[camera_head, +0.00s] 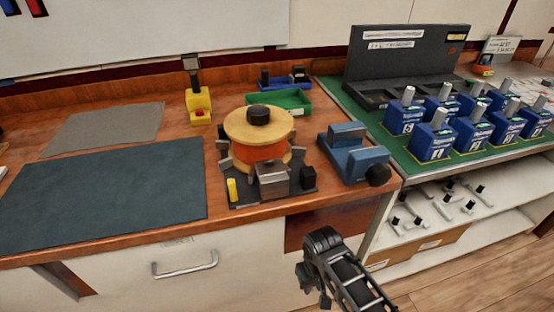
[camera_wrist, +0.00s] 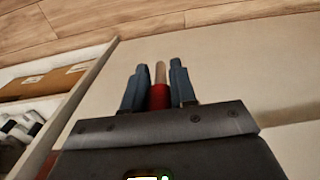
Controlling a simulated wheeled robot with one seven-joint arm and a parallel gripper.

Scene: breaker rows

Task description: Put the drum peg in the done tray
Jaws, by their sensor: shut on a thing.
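My gripper (camera_wrist: 158,72) is shut on a slim peg with a red body and a pale wooden-looking end (camera_wrist: 159,96), seen between its two blue-grey fingers in the wrist view. I take it to be the drum peg. In the head view my dark wrist is low in front of the bench, and the peg cannot be made out there. A small green tray (camera_head: 292,109) with a pale label stands on the bench behind the drum; it may be the done tray, but the label is unreadable. The drum (camera_head: 262,152) is orange with a yellow top and black knob.
A blue vise-like block (camera_head: 352,154) stands right of the drum, and a yellow stand (camera_head: 198,107) to its left. A dark mat (camera_head: 105,191) lies clear at left. Blue breakers (camera_head: 436,142) fill the green-topped bench at right. A drawer handle (camera_head: 185,266) juts from the cabinet front.

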